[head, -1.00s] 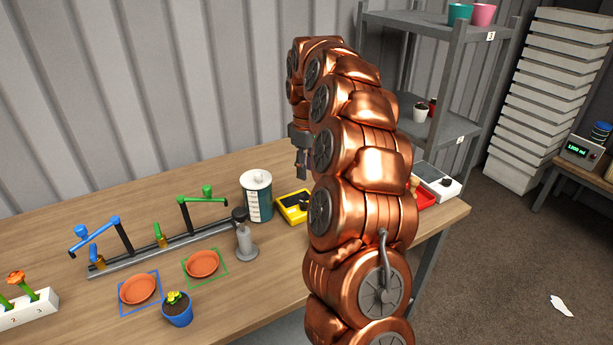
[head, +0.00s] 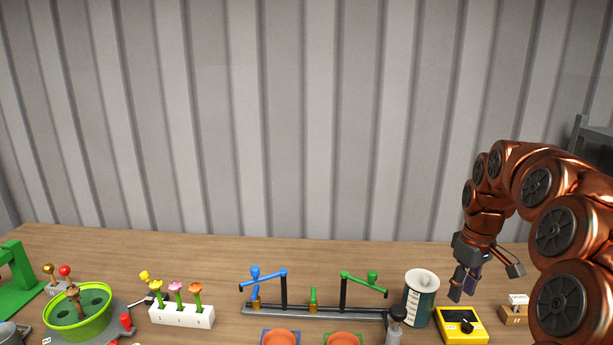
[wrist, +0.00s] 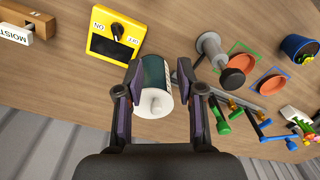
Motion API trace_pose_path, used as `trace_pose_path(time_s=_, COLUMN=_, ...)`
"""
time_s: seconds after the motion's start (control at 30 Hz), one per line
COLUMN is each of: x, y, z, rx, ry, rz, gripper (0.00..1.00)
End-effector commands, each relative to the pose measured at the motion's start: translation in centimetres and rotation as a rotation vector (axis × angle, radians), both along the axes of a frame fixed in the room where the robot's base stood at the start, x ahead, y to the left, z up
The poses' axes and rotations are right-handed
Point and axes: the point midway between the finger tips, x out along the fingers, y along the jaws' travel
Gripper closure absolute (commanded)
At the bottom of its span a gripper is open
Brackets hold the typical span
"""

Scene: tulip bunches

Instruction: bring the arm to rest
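My arm comes in from the right of the head view, bent over with its end hanging above the right part of the wooden table. My gripper (head: 486,283) is open and nothing is held in it. In the wrist view my gripper (wrist: 160,80) has its two dark fingers spread apart. A dark green and white canister (wrist: 154,88) shows between them there, but in the head view the canister (head: 420,298) stands on the table, left of the gripper and apart from it.
A yellow switch box (head: 462,325) is below the gripper, with a small wooden block (head: 515,311) to its right. A white flower holder (head: 181,315) and green bowl (head: 78,317) are further left.

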Motion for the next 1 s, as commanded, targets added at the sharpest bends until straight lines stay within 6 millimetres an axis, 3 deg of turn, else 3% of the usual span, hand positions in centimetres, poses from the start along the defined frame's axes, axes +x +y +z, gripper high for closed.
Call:
trace_pose_path(time_s=0.03, x=-1.1, y=1.6, z=0.7, rx=0.004, ry=0.005, rz=0.004, gripper=0.62)
trace_pose_path(time_s=0.2, x=-4.6, y=5.8, z=1.9, rx=0.012, ry=0.018, rz=-0.010, gripper=0.62)
trace_pose_path(time_s=0.5, x=-12.4, y=11.6, z=2.6, rx=0.005, ry=0.055, rz=-0.065, gripper=0.62)
trace_pose_path(time_s=0.73, x=-19.0, y=14.5, z=2.2, rx=-0.013, ry=0.086, rz=-0.140, gripper=0.62)
trace_pose_path(time_s=1.0, x=-27.2, y=16.3, z=0.5, rx=-0.040, ry=0.128, rz=-0.265, gripper=0.62)
